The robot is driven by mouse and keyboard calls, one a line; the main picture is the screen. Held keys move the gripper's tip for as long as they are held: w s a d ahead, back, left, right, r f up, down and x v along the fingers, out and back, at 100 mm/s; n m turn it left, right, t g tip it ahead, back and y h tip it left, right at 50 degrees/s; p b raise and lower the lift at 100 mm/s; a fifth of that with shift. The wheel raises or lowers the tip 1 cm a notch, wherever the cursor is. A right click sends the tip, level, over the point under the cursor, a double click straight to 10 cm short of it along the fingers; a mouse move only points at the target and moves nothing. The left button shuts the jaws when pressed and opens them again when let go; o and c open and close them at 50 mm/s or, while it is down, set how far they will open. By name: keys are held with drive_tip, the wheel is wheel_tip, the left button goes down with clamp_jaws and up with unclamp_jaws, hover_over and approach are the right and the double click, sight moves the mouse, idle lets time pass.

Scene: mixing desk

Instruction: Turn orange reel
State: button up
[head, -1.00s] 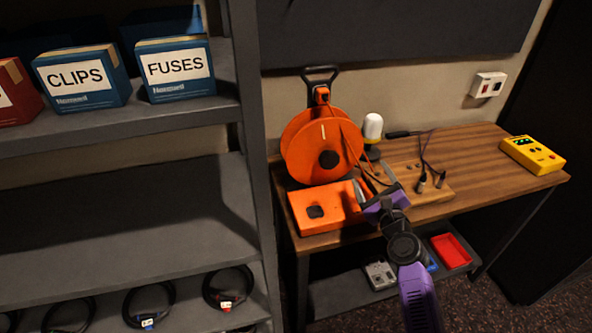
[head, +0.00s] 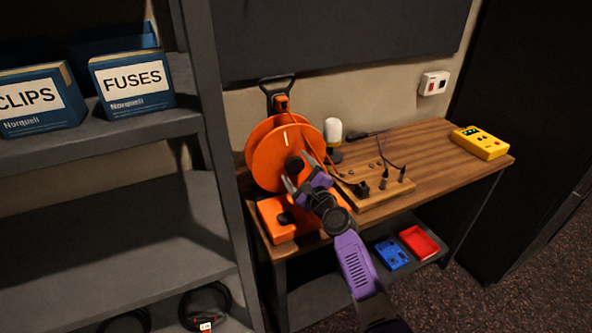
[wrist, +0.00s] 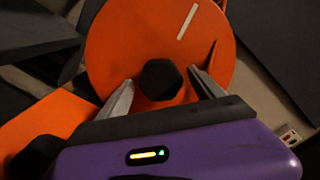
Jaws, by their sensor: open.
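The orange reel (head: 273,150) stands upright on the left end of the wooden desk, above an orange base (head: 275,217). It has a black hub knob and a pale mark on its face. In the wrist view the reel (wrist: 125,40) fills the middle, with its black hexagonal knob (wrist: 160,80) between my finger tips. My gripper (head: 301,173) is open in front of the reel, with one finger on each side of the knob (wrist: 160,88). A gap shows beside each finger, and I cannot tell any contact with the reel face.
A wooden board with plugs and cables (head: 372,188) lies right of the reel. A white-topped lamp (head: 333,132) stands behind it, and a yellow meter (head: 480,142) sits at the far right. A grey shelf post (head: 215,150) stands close on the left.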

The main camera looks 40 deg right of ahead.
drive_tip(key=shift+w+d, duration=0.1)
drive_tip(key=shift+w, duration=0.1)
drive_tip(key=shift+c, duration=0.3)
clamp_jaws()
drive_tip(key=shift+w+m, duration=0.1)
drive_tip(key=shift+m, duration=0.3)
